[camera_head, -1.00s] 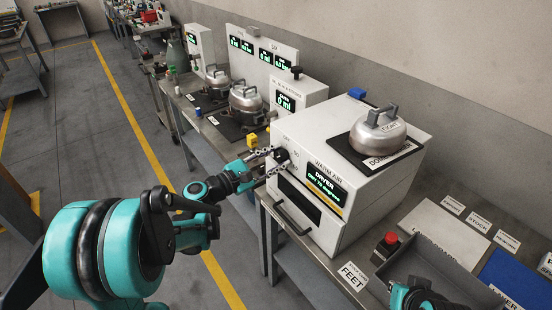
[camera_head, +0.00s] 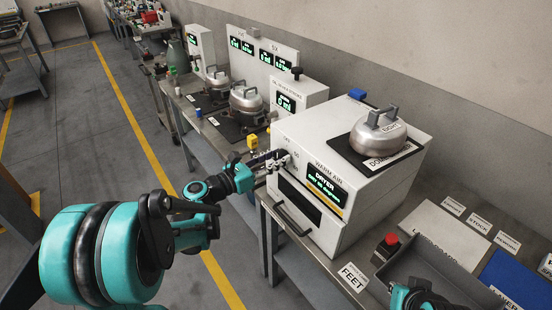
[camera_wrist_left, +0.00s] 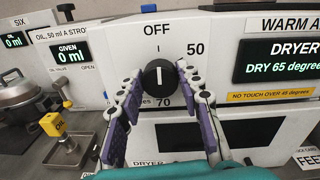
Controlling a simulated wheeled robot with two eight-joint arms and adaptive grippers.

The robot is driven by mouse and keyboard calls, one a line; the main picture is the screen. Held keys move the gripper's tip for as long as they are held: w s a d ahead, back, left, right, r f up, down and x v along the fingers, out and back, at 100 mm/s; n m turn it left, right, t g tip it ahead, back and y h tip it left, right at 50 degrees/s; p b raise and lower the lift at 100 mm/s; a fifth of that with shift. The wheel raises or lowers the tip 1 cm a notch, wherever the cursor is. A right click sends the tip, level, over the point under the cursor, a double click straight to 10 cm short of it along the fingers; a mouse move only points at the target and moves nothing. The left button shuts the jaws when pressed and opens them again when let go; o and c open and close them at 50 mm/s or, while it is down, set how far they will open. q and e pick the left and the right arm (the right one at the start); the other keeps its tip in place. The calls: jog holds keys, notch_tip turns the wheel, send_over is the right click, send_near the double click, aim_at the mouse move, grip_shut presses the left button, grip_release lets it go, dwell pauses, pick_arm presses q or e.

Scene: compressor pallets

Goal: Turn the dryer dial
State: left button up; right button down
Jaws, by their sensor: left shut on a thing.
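The white dryer (camera_head: 325,215) stands on the bench with a lit green display on its front. Its black dial (camera_wrist_left: 158,77) shows in the left wrist view, with OFF above it, 50 at upper right and 70 below; its white mark points straight up, towards OFF. My left gripper (camera_wrist_left: 160,80) has its two purple-padded fingers on either side of the dial, shut on it. In the head view the left gripper (camera_head: 280,162) is at the dryer's upper left front and hides most of the dial. My right gripper (camera_head: 420,298) shows only in part at the bottom edge.
A metal compressor unit (camera_head: 379,134) sits on a dark mat on top of the dryer. A red button (camera_head: 390,241) and a grey tray (camera_head: 440,270) are to the right. Left of the dryer, a yellow-handled oil valve (camera_wrist_left: 53,125) shows in the wrist view.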

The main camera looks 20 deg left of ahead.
dwell(0.4)
pick_arm(q)
jog(key=o, duration=1.2)
jog(key=shift+c, duration=0.2)
jog(key=v, duration=1.2)
